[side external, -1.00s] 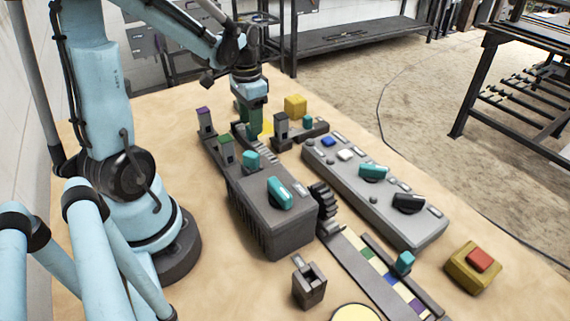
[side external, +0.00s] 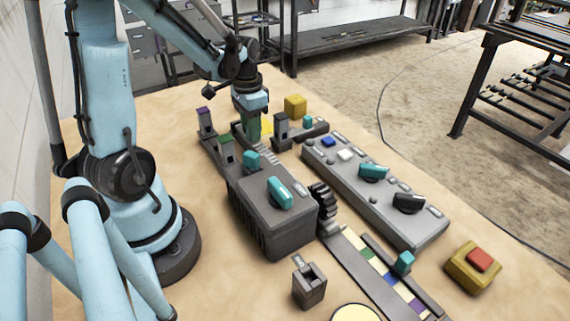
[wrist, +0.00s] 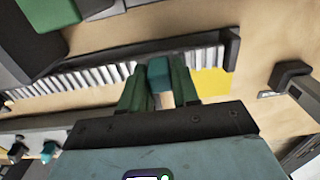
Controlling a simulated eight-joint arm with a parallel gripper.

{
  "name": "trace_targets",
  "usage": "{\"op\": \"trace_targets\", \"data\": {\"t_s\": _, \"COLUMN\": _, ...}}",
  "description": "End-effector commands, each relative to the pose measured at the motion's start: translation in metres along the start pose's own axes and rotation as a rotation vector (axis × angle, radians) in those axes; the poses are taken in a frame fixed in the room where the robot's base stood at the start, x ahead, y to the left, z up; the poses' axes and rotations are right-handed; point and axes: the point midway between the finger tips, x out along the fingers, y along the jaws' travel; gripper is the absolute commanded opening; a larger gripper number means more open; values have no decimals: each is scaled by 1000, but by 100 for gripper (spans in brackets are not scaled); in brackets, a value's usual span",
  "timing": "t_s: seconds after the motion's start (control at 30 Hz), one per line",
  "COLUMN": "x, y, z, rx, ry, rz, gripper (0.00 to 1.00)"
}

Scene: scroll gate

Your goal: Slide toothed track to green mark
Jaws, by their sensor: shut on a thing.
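The toothed track (wrist: 85,80), a dark bar with a row of pale teeth, runs across the wrist view and ends in a dark upright stop at its right. In the side view it is a short curved-looking strip (side external: 268,156), partly hidden behind a grey housing. My gripper (wrist: 158,88) is shut on a teal block (wrist: 159,70) at the track; in the side view my gripper (side external: 253,138) hides this block. A green-topped dark post (side external: 226,143) stands left of my gripper. I cannot tell whether it is the green mark.
A purple-topped post (side external: 204,111) and another dark post (side external: 281,120) stand near my gripper. The grey housing (side external: 270,225) with a teal knob is in front. A grey control panel (side external: 400,222) lies to the right. A yellow patch (wrist: 210,82) lies beside my gripper.

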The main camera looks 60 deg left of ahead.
Motion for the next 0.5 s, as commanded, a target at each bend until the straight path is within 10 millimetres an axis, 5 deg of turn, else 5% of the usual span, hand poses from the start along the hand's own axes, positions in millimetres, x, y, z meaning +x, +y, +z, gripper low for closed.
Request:
{"op": "trace_targets", "data": {"t_s": 0.23, "x": 0, "y": 3, "z": 0, "rx": 2, "ry": 0, "rz": 0, "gripper": 0}}
{"op": "trace_targets", "data": {"t_s": 0.5, "x": 0, "y": 48, "z": -1, "rx": 6, "ry": -1, "rz": 1, "gripper": 0}}
